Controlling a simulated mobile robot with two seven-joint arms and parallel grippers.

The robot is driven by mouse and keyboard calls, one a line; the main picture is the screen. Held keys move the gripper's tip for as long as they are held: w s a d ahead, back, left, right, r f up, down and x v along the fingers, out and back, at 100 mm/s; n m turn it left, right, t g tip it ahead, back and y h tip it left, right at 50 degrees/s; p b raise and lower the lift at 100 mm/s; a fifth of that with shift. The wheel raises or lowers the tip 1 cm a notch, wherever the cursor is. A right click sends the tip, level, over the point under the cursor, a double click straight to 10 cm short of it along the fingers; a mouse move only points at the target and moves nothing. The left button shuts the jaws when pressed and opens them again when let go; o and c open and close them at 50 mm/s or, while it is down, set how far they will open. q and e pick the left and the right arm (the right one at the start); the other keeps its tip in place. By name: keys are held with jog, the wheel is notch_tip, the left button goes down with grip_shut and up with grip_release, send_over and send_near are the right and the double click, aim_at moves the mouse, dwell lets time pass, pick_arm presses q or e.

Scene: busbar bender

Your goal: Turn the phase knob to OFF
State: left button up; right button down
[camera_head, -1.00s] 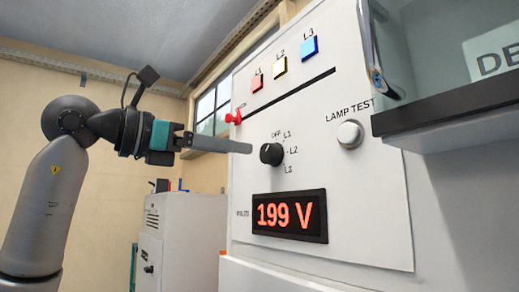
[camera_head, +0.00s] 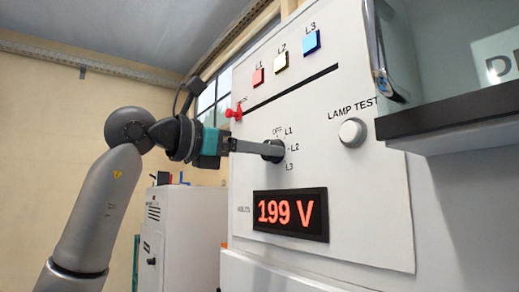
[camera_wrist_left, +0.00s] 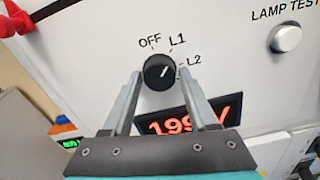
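The phase knob (camera_head: 279,158) is a round black knob on the white panel, below the OFF label and beside L1, L2 and L3. My left gripper (camera_head: 270,149) is at the knob and covers most of it in the head view. In the left wrist view the knob (camera_wrist_left: 160,72) shows between the two spread fingers (camera_wrist_left: 160,80), with a narrow gap on each side. Contact cannot be told. The knob's white mark points up and right, roughly toward L1. My right gripper is not in view.
The display (camera_head: 290,213) below the knob reads 199 V. A lamp test button (camera_head: 351,132) is to the right, and a red switch (camera_head: 234,112) is at the upper left. Red, yellow and blue lamps sit above. A dark-edged clear guard (camera_head: 450,110) juts out at right.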

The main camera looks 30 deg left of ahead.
pick_arm(q)
grip_shut()
jog(key=shift+n, duration=0.4)
jog(key=n+p, duration=0.1)
jog(key=n, duration=0.7)
dwell(0.3)
dwell(0.6)
jog(key=shift+o, duration=2.1)
grip_release()
jog(key=shift+s, duration=0.1)
jog(key=b+v, duration=0.2)
jog(key=v, duration=1.3)
